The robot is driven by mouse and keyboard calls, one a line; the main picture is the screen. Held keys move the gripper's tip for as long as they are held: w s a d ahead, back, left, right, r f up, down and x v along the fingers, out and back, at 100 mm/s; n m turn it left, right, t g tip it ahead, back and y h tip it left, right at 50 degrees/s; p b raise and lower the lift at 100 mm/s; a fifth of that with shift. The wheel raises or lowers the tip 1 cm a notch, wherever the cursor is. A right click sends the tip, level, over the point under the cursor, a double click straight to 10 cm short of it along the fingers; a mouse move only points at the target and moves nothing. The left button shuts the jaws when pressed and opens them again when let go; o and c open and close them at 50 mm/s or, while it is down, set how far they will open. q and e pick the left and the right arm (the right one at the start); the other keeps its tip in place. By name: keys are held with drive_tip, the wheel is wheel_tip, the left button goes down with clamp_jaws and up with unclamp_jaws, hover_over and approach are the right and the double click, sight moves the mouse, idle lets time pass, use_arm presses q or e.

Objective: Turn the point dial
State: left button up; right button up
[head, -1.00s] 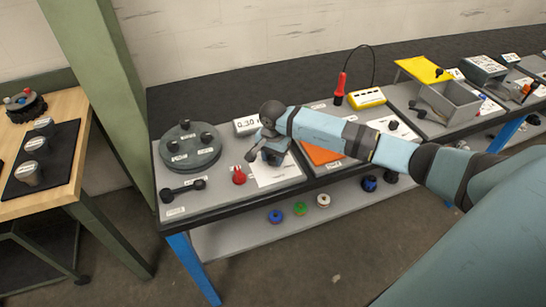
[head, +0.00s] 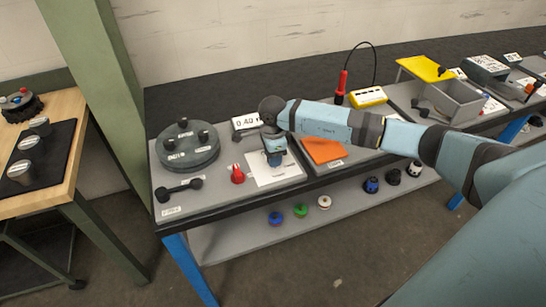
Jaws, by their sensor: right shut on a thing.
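My right gripper (head: 274,160) reaches down at the white sheet on the near grey bench panel. It is shut on what appears to be the point dial, which the fingers and wrist hide almost wholly. A small white display (head: 246,122) stands just behind it and seems to read 0.40, though the digits are small. A red knob-like part (head: 237,174) stands on the panel to the left of the gripper, apart from it. My left gripper is not in view.
A round dark grey plate with several black knobs (head: 187,147) and a black bar-shaped piece (head: 179,190) lie to the left. An orange sheet (head: 322,150), a yellow meter (head: 368,97) and a grey bin (head: 447,101) are to the right. Spools lie on the lower shelf (head: 245,242).

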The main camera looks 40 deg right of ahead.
drive_tip(key=shift+m, duration=0.9)
drive_tip(key=o, duration=0.9)
drive_tip(key=shift+o, duration=0.2)
drive_tip(key=shift+r, duration=0.1)
wheel_tip(320, 180, up, 14)
drive_tip(key=b, duration=0.1)
drive_tip(key=shift+f, duration=0.2)
